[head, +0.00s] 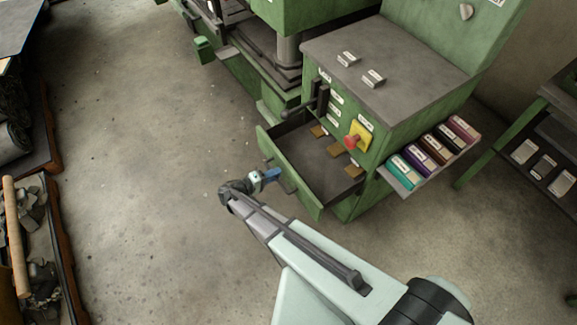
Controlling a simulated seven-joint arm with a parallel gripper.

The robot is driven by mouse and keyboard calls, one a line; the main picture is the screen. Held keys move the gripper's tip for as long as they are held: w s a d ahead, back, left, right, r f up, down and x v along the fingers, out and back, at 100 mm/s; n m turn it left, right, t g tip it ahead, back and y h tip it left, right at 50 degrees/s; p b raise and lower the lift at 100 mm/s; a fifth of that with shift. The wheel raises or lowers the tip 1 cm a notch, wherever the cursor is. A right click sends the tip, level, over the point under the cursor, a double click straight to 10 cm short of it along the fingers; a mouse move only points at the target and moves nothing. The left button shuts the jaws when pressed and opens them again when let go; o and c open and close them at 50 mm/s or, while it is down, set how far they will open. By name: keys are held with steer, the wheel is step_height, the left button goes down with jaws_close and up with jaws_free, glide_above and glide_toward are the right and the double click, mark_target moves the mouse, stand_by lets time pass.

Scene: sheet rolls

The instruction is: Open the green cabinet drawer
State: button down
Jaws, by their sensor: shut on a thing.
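The green cabinet (400,85) stands right of centre in the head view, with a dark grey top. Its drawer (322,170) is pulled out towards the lower left, and its dark inside shows, with a few small tan pieces at the back. My gripper (272,175) is at the drawer's front panel, near its left part, with blue fingertips against the front. It is shut on the drawer's handle, which is mostly hidden by the fingers.
A red knob on a yellow plate (359,136) and dark levers (320,99) are on the cabinet front above the drawer. A shelf of coloured boxes (434,147) juts out at the right. A green machine stands behind. The concrete floor (150,130) at the left is clear.

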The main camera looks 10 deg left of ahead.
steer(key=shift+f+v, duration=0.2)
steer(key=shift+v, duration=0.65)
steer(key=shift+f+v, duration=0.15)
steer(key=shift+v, duration=0.7)
steer(key=shift+f+v, duration=0.2)
steer(key=shift+v, duration=0.6)
steer(key=shift+s, duration=0.1)
steer(key=c, duration=1.2)
jaws_free()
steer(key=shift+c, duration=0.2)
steer(key=v, duration=1.4)
